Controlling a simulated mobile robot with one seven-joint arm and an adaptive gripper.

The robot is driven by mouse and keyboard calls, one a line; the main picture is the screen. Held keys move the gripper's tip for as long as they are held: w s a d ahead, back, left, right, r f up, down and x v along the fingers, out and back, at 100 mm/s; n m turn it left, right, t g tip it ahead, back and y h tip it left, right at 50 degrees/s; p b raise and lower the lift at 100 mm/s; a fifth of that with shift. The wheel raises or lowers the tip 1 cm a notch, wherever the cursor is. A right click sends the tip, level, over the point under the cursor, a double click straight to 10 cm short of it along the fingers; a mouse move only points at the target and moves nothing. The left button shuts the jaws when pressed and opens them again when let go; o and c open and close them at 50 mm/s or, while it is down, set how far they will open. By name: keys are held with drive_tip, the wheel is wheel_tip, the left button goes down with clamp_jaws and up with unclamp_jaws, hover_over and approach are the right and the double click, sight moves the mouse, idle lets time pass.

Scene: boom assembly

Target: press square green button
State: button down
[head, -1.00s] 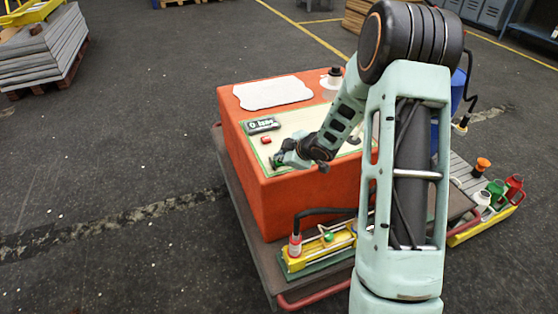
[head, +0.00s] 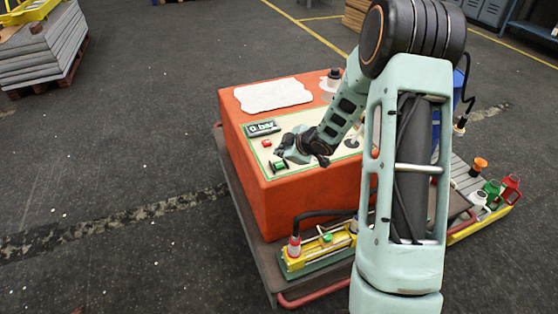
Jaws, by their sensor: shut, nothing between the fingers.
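The square green button (head: 279,165) sits in a dark mount near the front left corner of the cream panel (head: 259,155) on top of the orange box (head: 236,141). My gripper (head: 280,152) is shut and empty, just above and behind the green button in the head view. A small gap seems to show between them, but I cannot tell the exact height. The button's top is in plain view.
A red button (head: 266,143) and a display reading "0 bar" (head: 263,128) lie left of my gripper. A white sheet (head: 273,95) lies at the panel's back. A yellow pump unit (head: 320,249) stands in front of the box.

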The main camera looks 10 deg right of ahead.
wheel_tip(320, 180, up, 3)
drive_tip(key=shift+f+p, duration=0.1)
drive_tip(key=shift+p, duration=0.85)
